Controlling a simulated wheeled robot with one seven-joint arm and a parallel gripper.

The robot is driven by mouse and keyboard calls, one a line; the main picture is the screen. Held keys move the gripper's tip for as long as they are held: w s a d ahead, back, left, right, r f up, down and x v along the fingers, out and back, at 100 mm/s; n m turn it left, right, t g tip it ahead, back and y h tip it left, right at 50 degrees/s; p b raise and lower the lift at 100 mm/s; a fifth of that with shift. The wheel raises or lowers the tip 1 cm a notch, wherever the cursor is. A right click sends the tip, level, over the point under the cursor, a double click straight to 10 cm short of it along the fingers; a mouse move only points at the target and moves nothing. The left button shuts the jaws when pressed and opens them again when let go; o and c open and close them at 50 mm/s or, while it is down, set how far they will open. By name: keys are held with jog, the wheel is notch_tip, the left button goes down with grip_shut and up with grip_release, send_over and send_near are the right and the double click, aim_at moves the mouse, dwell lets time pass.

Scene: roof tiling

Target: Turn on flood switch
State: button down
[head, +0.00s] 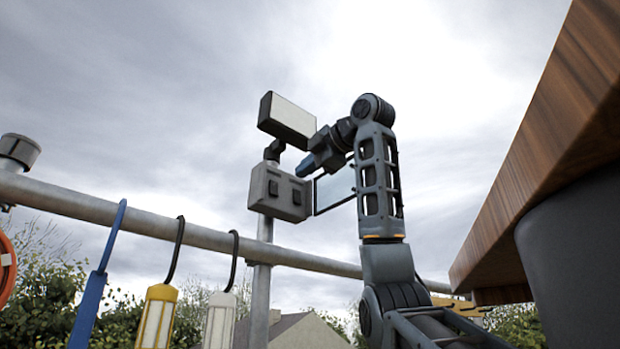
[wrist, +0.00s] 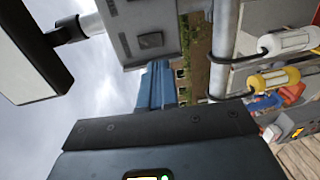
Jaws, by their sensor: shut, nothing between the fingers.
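A grey switch box (head: 262,207) is fixed on an upright metal post, with two dark rocker switches on its face. One is the left rocker (head: 273,188) and the other the right rocker (head: 297,197). A flood lamp (head: 291,117) with a pale panel sits above the box. My gripper (head: 305,167) has blue fingers, shut and empty, just above and right of the box in the head view. In the wrist view the shut fingers (wrist: 157,72) are beside the box (wrist: 128,42), near one rocker (wrist: 150,40). I cannot tell whether they touch the box or which way the rockers are set.
A thin-framed pane (head: 334,188) shows beside my arm. A wooden edge (head: 560,130) juts in at the right.

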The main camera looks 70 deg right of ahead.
aim_at(275, 193)
jog(key=p+x, duration=0.3)
jog(key=x, duration=0.6)
jog(key=shift+w+d, duration=0.2)
jog(key=shift+w, duration=0.05)
